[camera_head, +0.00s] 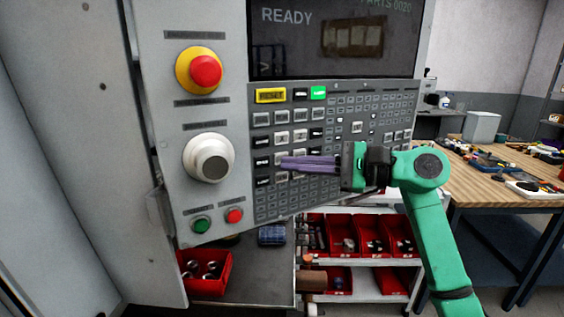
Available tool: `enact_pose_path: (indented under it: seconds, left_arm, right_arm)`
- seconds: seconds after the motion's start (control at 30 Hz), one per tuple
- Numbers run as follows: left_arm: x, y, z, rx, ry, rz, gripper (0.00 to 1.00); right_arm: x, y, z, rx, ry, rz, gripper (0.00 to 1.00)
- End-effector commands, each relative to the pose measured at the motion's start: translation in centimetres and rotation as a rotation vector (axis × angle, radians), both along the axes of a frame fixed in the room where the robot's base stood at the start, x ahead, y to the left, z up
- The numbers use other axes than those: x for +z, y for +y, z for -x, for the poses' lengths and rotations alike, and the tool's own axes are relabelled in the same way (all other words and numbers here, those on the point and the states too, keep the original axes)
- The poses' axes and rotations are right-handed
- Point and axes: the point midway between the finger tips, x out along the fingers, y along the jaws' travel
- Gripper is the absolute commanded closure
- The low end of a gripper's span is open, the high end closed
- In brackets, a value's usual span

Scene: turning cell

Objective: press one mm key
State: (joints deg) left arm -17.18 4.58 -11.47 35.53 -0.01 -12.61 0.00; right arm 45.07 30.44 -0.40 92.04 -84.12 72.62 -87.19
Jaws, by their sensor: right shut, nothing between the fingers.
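The control panel's keypad (289,117) fills the middle of the view, below a dark screen (330,40) that reads READY. My right gripper (284,162) is shut and empty. Its purple fingers point left, with their tips over the lower-left key block, at or just in front of the keys. I cannot tell whether they touch. The key labels are too small to read, so I cannot pick out the mm key; the fingers hide some keys. My left gripper is not in view.
Left of the keypad are a red emergency button (205,71), a round knob (209,158), a green button (201,225) and a red button (234,215). A cart with red bins (340,234) stands below. A wooden workbench (480,185) with tools is at right.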

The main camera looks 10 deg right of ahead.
Motion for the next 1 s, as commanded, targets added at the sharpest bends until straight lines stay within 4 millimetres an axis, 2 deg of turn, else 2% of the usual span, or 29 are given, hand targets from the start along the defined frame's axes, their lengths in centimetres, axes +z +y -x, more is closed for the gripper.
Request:
enact_pose_path:
  seconds: [0.1,0.47,0.83,1.0]
  left_arm:
    - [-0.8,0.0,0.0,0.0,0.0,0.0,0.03]
    - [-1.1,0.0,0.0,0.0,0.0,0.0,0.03]
    - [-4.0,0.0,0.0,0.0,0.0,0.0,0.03]
    - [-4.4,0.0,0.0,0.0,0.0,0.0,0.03]
  right_arm:
    - [-0.3,-0.2,0.6,0.0,-0.001,0.0,1.0]
    - [-0.2,-0.3,1.0,-0.001,-0.001,0.002,1.0]
    - [-0.5,-1.3,4.5,-0.001,-0.001,0.002,1.0]
    - [-0.2,-1.5,5.6,0.001,0.0,0.001,1.0]
